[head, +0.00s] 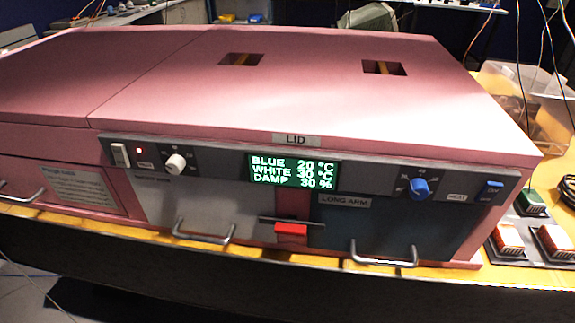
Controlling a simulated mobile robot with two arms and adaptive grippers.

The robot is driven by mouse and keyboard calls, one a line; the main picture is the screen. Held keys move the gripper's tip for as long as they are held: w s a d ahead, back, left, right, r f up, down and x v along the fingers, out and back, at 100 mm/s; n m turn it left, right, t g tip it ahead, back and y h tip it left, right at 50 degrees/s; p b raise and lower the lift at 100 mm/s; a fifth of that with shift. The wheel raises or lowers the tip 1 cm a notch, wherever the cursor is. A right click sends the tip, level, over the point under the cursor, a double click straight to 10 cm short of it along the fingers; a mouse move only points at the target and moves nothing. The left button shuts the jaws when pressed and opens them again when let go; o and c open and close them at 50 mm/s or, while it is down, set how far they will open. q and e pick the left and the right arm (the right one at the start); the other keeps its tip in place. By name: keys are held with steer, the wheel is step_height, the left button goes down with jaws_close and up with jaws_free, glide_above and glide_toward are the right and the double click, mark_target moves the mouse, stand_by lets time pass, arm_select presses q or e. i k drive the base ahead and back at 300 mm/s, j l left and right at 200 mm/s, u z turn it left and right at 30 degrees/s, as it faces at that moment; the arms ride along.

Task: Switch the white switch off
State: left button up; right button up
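The white switch (121,155) is a small upright rocker at the left end of the grey control panel (230,163), on the front of a pink foam box. A small red light (139,151) glows just right of it. Which way the rocker is tipped is too small to tell. A white knob (176,163) is further right. The green display (293,171) reads BLUE 20 °C, WHITE 30 °C, DAMP 30 %. Neither of my grippers is in view.
A blue knob (419,188) and a blue switch (492,190) are on the panel's right. Metal handles (204,238) (384,262) and a red latch (291,230) stick out below. The pink lid (300,90) lies on top. Coloured blocks (530,203) and a clear bin (528,100) stand right.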

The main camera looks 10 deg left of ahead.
mark_target(120, 151)
steer(key=u, duration=1.25)
